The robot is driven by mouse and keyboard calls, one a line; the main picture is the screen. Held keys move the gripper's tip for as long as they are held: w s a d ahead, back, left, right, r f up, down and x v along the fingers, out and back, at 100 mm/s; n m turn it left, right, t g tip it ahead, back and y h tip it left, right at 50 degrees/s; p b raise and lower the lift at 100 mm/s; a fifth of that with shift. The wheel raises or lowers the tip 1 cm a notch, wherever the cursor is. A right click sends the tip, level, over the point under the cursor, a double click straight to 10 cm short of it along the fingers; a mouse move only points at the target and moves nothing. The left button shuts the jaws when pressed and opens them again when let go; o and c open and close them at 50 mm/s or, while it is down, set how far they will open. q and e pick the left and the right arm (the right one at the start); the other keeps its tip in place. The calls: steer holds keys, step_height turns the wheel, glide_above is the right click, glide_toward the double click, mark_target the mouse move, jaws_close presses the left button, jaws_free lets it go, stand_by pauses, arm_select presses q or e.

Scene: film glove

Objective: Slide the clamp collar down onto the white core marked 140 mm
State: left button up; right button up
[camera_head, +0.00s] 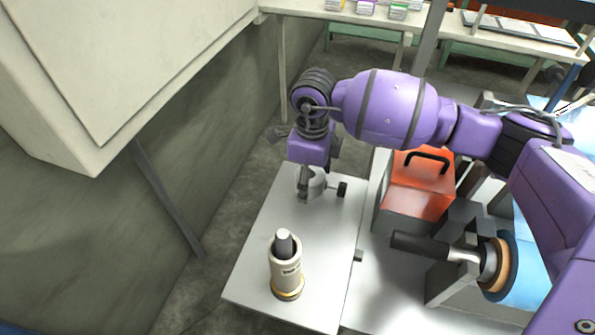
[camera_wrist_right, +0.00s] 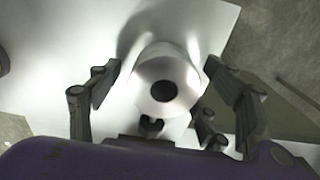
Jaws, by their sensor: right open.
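The clamp collar (camera_head: 317,180) is a silvery metal piece with a black knob (camera_head: 342,189) on its right side. It is over the far part of the pale bench plate (camera_head: 255,245); I cannot tell whether it rests there. My right gripper (camera_head: 308,183) points down at it, open. In the right wrist view the collar (camera_wrist_right: 168,82), with a dark round hole, lies between the spread fingers of the gripper (camera_wrist_right: 161,64). The cream-white core (camera_head: 286,267) stands upright nearer me, with a grey top, a gold ring at its base and an unreadable label. My left gripper is out of view.
An orange-red box (camera_head: 420,185) with a black handle stands right of the plate. A machine with a dark lever (camera_head: 420,246) and a round blue-edged disc is at lower right. A big cream cabinet (camera_head: 110,70) hangs at upper left. The plate between collar and core is clear.

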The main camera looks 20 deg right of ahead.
steer(key=c, duration=1.7)
steer(key=shift+o, duration=0.2)
steer(key=shift+r, duration=0.1)
